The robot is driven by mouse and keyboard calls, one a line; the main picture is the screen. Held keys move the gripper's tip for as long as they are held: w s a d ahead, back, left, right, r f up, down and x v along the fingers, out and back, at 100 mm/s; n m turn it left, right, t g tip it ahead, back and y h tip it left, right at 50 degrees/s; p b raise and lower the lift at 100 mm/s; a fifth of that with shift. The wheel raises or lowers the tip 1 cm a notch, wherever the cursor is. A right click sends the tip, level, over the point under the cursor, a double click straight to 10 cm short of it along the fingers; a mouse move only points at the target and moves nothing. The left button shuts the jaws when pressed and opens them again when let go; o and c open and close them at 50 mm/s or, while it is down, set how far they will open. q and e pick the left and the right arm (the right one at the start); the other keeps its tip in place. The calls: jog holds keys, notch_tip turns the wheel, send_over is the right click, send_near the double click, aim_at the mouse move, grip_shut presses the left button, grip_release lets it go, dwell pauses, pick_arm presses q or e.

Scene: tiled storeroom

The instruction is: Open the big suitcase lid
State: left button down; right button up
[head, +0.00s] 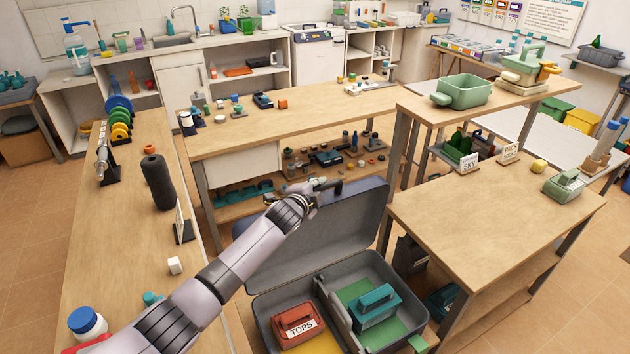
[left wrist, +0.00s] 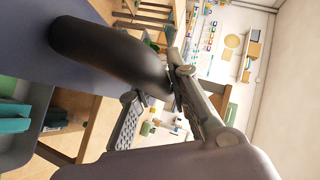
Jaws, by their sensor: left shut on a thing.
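The big suitcase (head: 262,319) stands low, between the tables. Its grey lid (head: 345,222) is raised and leans up at the back, so the inside shows. My left gripper (head: 318,190) is at the lid's upper edge, shut on the dark handle (head: 332,186). In the left wrist view the curved handle (left wrist: 105,48) runs into the fingers of my left gripper (left wrist: 172,90). My left forearm covers the left part of the lid. My right gripper is in neither view.
A red box labelled TOPS (head: 296,322) and a teal box (head: 376,305) lie in the suitcase, on either side of a divider. A wooden table (head: 480,215) is close on the right. A long bench (head: 120,240) is on the left, and another bench (head: 300,118) is behind the lid.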

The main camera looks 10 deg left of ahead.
pick_arm(q)
jog(key=shift+w+a+r, duration=0.1)
jog(key=shift+r, duration=0.05)
jog(key=c, duration=1.9)
grip_release()
jog(key=shift+c, duration=0.2)
jog(key=o, duration=0.4)
jog(key=shift+s+r, duration=0.1)
jog(key=shift+s, duration=0.1)
jog(key=shift+o, duration=0.3)
jog(key=v, duration=1.1)
jog(key=shift+s, duration=0.4)
